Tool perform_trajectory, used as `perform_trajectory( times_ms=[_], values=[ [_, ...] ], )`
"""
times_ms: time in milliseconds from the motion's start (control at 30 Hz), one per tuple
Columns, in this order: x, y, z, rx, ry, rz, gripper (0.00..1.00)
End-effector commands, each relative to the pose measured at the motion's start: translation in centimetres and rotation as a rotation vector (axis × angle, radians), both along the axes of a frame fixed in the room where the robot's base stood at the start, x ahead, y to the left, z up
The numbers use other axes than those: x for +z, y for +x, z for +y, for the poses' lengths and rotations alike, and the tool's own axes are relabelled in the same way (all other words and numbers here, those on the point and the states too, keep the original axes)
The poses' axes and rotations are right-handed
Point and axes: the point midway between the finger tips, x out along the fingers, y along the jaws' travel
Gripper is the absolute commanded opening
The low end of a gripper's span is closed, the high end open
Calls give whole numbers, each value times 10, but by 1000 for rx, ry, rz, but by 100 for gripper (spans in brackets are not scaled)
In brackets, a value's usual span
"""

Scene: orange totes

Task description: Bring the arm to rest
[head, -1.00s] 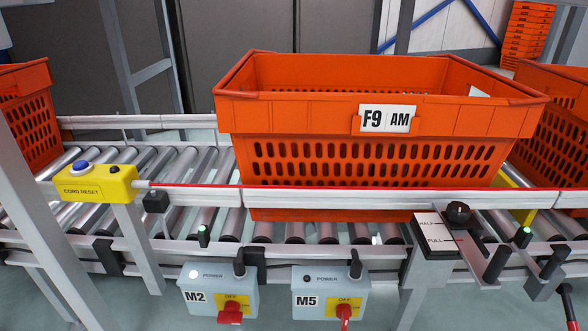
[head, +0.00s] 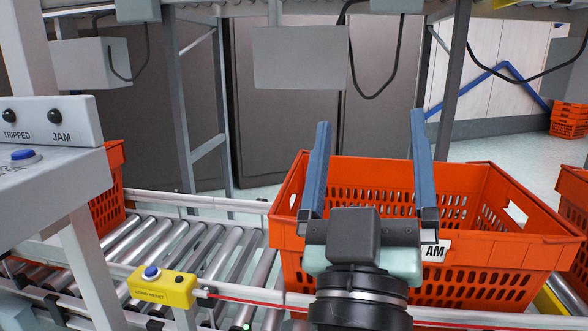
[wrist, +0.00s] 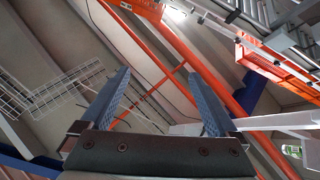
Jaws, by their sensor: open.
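My gripper (head: 368,140) is in the head view, in front of the orange tote (head: 490,270) on the roller conveyor. Its two blue fingers point up and stand wide apart with nothing between them. The gripper body hides part of the tote's front and most of its label, of which "AM" shows. In the wrist view the open gripper (wrist: 158,100) shows empty fingers against overhead structure.
A roller conveyor (head: 165,245) runs across, with a red cord and a yellow cord reset box (head: 163,287) along its near rail. A post with a TRIPPED/JAM panel (head: 50,122) stands close at left. Other totes stand at left (head: 108,205) and right (head: 575,210). Grey boxes hang overhead.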

Motion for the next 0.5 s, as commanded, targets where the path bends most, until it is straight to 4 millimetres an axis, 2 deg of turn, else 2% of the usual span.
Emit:
perform_trajectory(
  times_ms=[33, 200, 267, 300, 500],
  values=[
    [47, -14, 15, 75, 45, -53, 95],
    [141, -65, 59, 338, 170, -167, 95],
    [169, -84, 73, 424, 201, -195, 95],
    [179, -77, 69, 406, 200, -177, 95],
    [236, -75, 68, 399, 197, -175, 95]
  ],
)
